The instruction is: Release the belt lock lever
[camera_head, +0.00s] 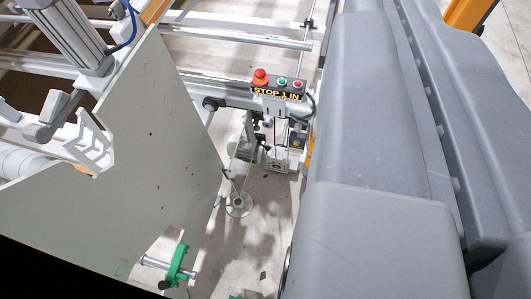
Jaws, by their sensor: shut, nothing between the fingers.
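My gripper is not visible in the head camera view. A green lever-like part (177,263) with a dark round end sits on a metal rod at the lower edge of a large pale panel (150,140). A grey handle-shaped part (52,118) is at the left, below a metal cylinder (72,35) with a blue hose. I cannot tell for certain which of these is the belt lock lever. No belt can be made out clearly.
A control box (278,88) with a red stop button and smaller green and red buttons is mounted on the gantry's rail (235,95). A round foot plate (238,204) stands on the pale floor (265,225). Large grey body covers fill the right side.

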